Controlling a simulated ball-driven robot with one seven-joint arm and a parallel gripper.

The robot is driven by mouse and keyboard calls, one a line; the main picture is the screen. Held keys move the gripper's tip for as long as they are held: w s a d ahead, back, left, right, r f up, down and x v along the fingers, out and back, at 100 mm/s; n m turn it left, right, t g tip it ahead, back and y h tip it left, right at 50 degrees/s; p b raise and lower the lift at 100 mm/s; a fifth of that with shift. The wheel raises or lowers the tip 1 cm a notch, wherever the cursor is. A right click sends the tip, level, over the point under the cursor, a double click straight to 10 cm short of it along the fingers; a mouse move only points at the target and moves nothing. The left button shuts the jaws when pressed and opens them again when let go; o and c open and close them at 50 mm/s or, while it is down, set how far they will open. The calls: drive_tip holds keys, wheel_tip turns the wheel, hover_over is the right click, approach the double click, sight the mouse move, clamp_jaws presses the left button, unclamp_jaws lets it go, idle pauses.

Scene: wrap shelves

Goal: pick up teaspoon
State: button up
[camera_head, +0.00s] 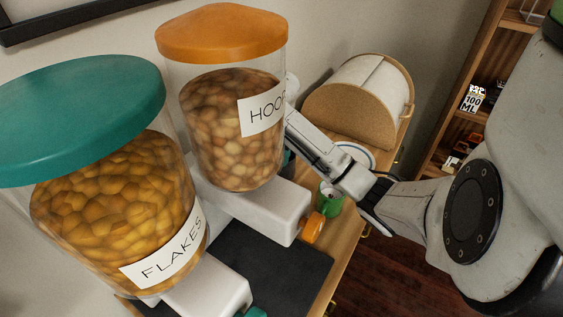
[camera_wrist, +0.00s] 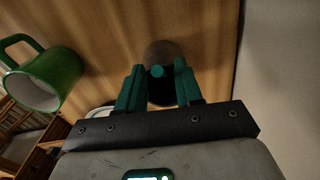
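I cannot make out a clear teaspoon in either view. In the wrist view my gripper (camera_wrist: 159,68) has its two green fingers apart. A dark rounded object (camera_wrist: 160,92) with a small teal round end (camera_wrist: 157,71) shows in the gap; I cannot tell what it is or whether a finger touches it. In the head view the gripper end is mostly hidden behind the hoops dispenser (camera_head: 225,120). My arm reaches in from the right, over the wooden counter.
A flakes dispenser (camera_head: 110,205) stands at the front left. A green mug (camera_head: 330,197) is near the counter edge and also in the wrist view (camera_wrist: 62,75). A bread bin (camera_head: 345,105) and a plate (camera_head: 368,158) are behind. A wooden shelf (camera_head: 492,50) stands right.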

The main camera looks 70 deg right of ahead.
drive_tip(key=shift+a+f, duration=0.1)
drive_tip(key=shift+f, duration=0.15)
clamp_jaws()
drive_tip(key=shift+w, duration=0.1)
wheel_tip(320, 180, up, 10)
drive_tip(key=p, duration=0.5)
drive_tip(key=shift+r, duration=0.15)
